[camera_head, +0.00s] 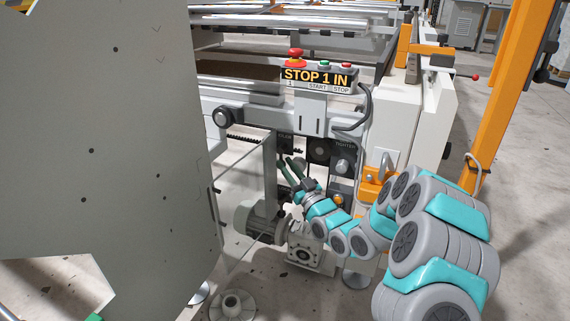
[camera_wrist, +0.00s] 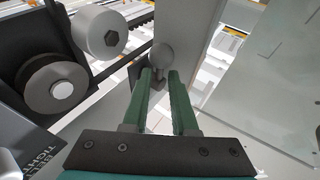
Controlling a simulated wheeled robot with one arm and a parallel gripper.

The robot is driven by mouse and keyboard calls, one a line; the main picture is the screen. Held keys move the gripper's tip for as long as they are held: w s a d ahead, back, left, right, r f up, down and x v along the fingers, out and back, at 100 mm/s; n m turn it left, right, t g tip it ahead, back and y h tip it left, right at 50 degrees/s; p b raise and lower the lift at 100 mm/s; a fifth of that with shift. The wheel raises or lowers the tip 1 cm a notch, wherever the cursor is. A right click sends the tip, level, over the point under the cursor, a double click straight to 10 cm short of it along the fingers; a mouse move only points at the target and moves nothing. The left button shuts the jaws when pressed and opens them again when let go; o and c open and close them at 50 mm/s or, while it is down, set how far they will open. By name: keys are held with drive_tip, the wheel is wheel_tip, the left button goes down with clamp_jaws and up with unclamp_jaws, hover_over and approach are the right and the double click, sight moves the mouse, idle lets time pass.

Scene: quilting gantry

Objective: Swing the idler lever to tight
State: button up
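The idler lever's round grey knob (camera_wrist: 160,55) shows in the wrist view, just at my fingertips. The lever's shaft below it is mostly hidden, and I cannot make out the lever in the head view. My gripper (camera_wrist: 159,80) has two green fingers standing apart, one on each side of the knob's lower edge. I see a gap between them and cannot tell whether either touches. In the head view my gripper (camera_head: 286,162) reaches up-left to the left part of the dark tightener panel (camera_head: 345,155).
In the head view, a motor (camera_head: 258,220) lies below, a stop/start box (camera_head: 318,78) above, and a large grey panel (camera_head: 100,130) fills the left.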

drive_tip(key=v, duration=0.6)
drive_tip(key=shift+s, duration=0.2)
drive_tip(key=shift+f, duration=0.1)
drive_tip(key=s+d+r+m+g+h+p, duration=0.2)
drive_tip(key=s+d+g+h+p, duration=0.2)
drive_tip(key=s+d+g+h, duration=0.4)
drive_tip(key=s+d+r+m+g+h+p, duration=0.1)
drive_tip(key=s+d+r+g+h+p, duration=0.25)
drive_tip(key=s, duration=0.55)
drive_tip(key=s+r+m+g+p, duration=0.1)
drive_tip(key=s+r+g, duration=0.1)
drive_tip(key=s, duration=0.8)
drive_tip(key=s+r+m+g+p, duration=0.1)
drive_tip(key=s+r+g+p, duration=0.1)
drive_tip(key=s, duration=0.9)
drive_tip(key=s+r+m+g+p, duration=0.1)
drive_tip(key=s+g, duration=0.3)
drive_tip(key=s, duration=0.7)
drive_tip(key=shift+d+r+m+h, duration=0.3)
drive_tip(key=shift+d+r+h, duration=0.05)
drive_tip(key=shift+r, duration=0.45)
